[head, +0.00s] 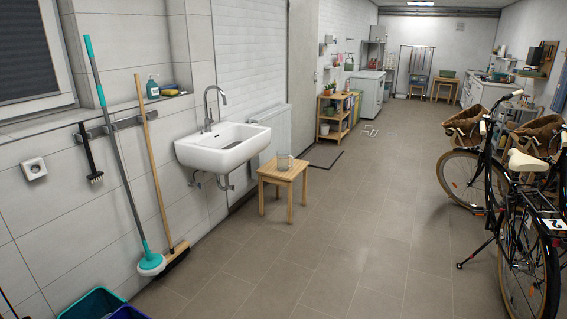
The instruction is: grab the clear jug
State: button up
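A white sink (222,146) hangs on the left wall. A mop (125,165) and a broom (160,180) lean there. Tubs (92,303) stand at the bottom left. Bicycles (525,215) stand on the right. The tiled floor (345,245) between is clear.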

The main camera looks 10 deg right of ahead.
aim_at(282, 157)
jog(key=z, duration=0.3)
jog(key=k, duration=0.7)
jog(key=z, duration=1.05)
jog(key=k, duration=0.8)
jog(key=z, duration=0.35)
jog(key=i, duration=1.2)
jog(key=u, duration=0.4)
jog(key=i, duration=1.55)
jog(key=u, duration=0.2)
